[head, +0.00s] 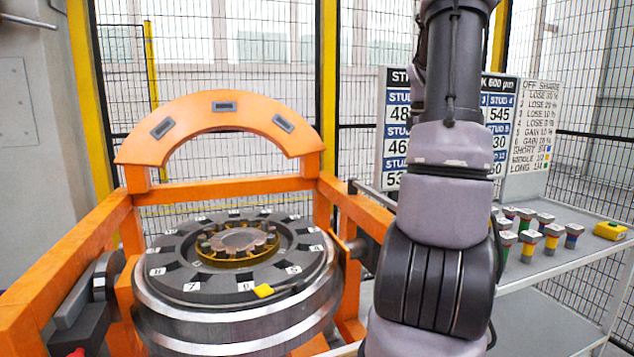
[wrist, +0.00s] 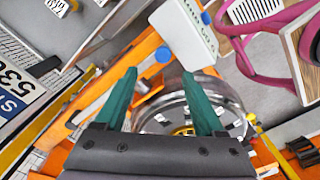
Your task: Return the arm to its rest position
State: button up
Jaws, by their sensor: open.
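My arm (head: 440,200) stands upright in the head view, right of the wheelset and in front of the board and shelf. Its end is out of that view. In the wrist view my gripper (wrist: 159,74) has its two green fingers spread apart, with nothing held between them. The round wheelset (head: 240,300) with its numbered ring lies in the orange gantry. It also shows in the wrist view (wrist: 172,108), beyond and between the fingers, partly hidden by the gripper body.
An orange arch (head: 215,112) rises behind the wheelset. A shelf (head: 570,262) at right holds several colour-banded studs and a yellow block (head: 610,230). A numbered board (head: 395,125) stands behind my arm. The wrist view shows a pink-framed chair (wrist: 290,40) and a white box (wrist: 183,30).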

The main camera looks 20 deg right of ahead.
jog(key=a+r+m+t, duration=0.25)
jog(key=a+r, duration=0.25)
jog(key=a, duration=0.7)
jog(key=s+a+r+m+t+y, duration=0.1)
jog(key=s+a+m, duration=0.4)
jog(key=a, duration=0.6)
jog(key=s+a+r+m+t+y, duration=0.1)
jog(key=s+a+r+m+t, duration=0.1)
jog(key=s+a+m, duration=0.3)
jog(key=s+a+t, duration=0.1)
jog(key=s+a, duration=0.3)
jog(key=a, duration=0.2)
jog(key=shift+a+r, duration=0.2)
jog(key=shift+a, duration=0.05)
jog(key=shift+s+t, duration=0.1)
jog(key=shift+t, duration=0.25)
